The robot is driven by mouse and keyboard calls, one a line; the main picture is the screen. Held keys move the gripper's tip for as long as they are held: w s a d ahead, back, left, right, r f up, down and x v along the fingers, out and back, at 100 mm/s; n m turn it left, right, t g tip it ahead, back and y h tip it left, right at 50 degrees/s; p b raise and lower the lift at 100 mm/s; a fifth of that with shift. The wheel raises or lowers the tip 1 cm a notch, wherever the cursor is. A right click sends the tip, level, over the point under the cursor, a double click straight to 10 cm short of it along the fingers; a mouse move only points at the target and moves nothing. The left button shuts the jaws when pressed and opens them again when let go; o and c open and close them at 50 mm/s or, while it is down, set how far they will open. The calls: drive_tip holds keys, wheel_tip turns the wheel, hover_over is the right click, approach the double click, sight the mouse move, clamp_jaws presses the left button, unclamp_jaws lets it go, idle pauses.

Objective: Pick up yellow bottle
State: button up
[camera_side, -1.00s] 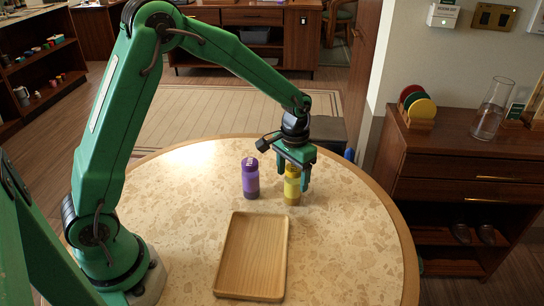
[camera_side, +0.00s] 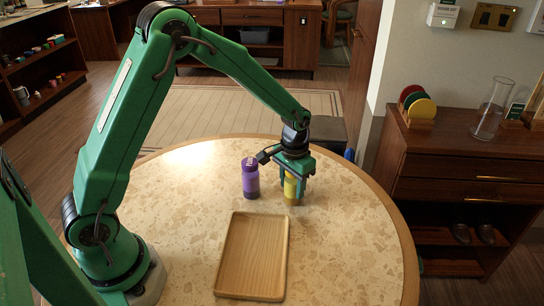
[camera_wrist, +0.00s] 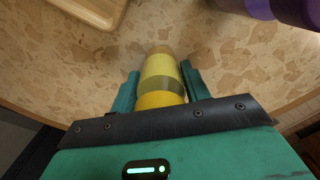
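The yellow bottle (camera_side: 290,189) stands upright on the round table, partly hidden behind my gripper (camera_side: 292,190) in the side view. My gripper is above the bottle, with one finger on each side of it. In the wrist view, the yellow bottle (camera_wrist: 161,82), with a darker band, lies between the two teal fingers of my gripper (camera_wrist: 160,88). The fingers look spread, with only thin gaps to the bottle; contact is not clear.
A purple bottle (camera_side: 250,180) stands close to the left of the yellow one and shows at the wrist view's upper right (camera_wrist: 285,10). A wooden tray (camera_side: 252,258) lies nearer the front. The speckled table (camera_side: 345,235) is clear to the right.

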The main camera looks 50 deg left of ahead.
drive_tip(key=c, duration=0.6)
drive_tip(key=shift+o, duration=0.2)
drive_tip(key=shift+r, duration=0.15)
drive_tip(key=shift+r, duration=0.6)
drive_tip(key=r, duration=0.3)
drive_tip(key=shift+s+d+r, duration=0.1)
drive_tip(key=shift+s+d, duration=0.1)
drive_tip(key=shift+d, duration=0.15)
drive_tip(key=s+d+r, duration=0.6)
drive_tip(key=d, duration=0.3)
drive_tip(key=shift+s+r, duration=0.15)
drive_tip(key=shift+r, duration=1.5)
drive_tip(key=shift+r, duration=0.1)
